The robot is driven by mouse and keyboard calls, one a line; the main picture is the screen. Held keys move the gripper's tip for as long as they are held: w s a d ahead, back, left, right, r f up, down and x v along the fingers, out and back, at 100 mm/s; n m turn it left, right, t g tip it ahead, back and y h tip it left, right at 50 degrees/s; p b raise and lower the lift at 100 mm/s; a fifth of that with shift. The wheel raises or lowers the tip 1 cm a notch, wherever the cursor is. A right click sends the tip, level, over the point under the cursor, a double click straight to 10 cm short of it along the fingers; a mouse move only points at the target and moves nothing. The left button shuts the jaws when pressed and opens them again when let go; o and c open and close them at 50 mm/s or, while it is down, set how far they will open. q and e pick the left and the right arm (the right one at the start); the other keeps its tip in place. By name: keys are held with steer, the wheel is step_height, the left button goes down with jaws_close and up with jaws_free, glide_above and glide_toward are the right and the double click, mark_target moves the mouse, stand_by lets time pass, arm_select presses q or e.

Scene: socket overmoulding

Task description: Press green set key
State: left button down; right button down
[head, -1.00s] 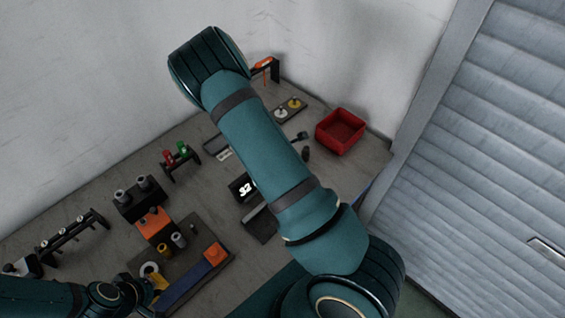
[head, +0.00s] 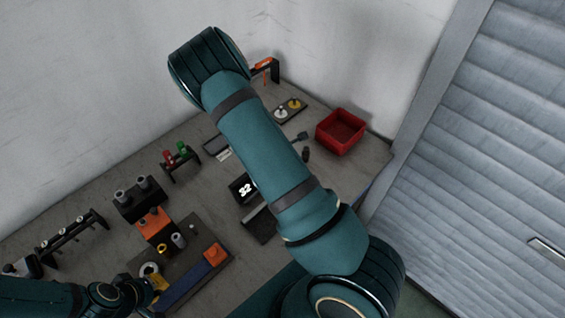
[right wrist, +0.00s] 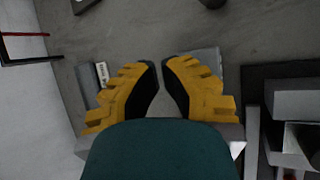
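No green set key can be made out in either view. A dark device (head: 243,188) with a lit display reading "32" stands on the bench, partly hidden behind my right arm. My right gripper (right wrist: 160,68) shows in the right wrist view, with yellow fingers and black pads. Its tips are drawn together with nothing between them, above the bench. In the head view it is hidden by my arm. My left gripper (head: 156,284) is at the lower left, beside the dark fixture plate; its finger opening is unclear.
The grey bench (head: 110,190) holds a rack with red and green items (head: 178,156), a black and orange block unit (head: 150,222), a dark plate (head: 210,262) with small parts, and a rail stand (head: 72,236). A red bin (head: 341,131) stands at the back right.

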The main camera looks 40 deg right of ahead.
arm_select(q)
steer(key=shift+f, duration=0.15)
arm_select(e)
steer(key=shift+f, duration=0.15)
arm_select(q)
steer(key=shift+f+b, duration=0.2)
steer(key=shift+b, duration=0.15)
arm_select(e)
steer(key=shift+f, duration=0.3)
arm_select(q)
steer(key=shift+f+b, duration=0.35)
arm_select(e)
steer(key=shift+f, duration=0.4)
arm_select(q)
steer(key=shift+r, duration=0.1)
arm_select(e)
steer(key=shift+r, duration=0.1)
arm_select(q)
steer(key=shift+r+p, duration=0.65)
steer(key=shift+p, duration=0.05)
arm_select(e)
steer(key=shift+r, duration=0.8)
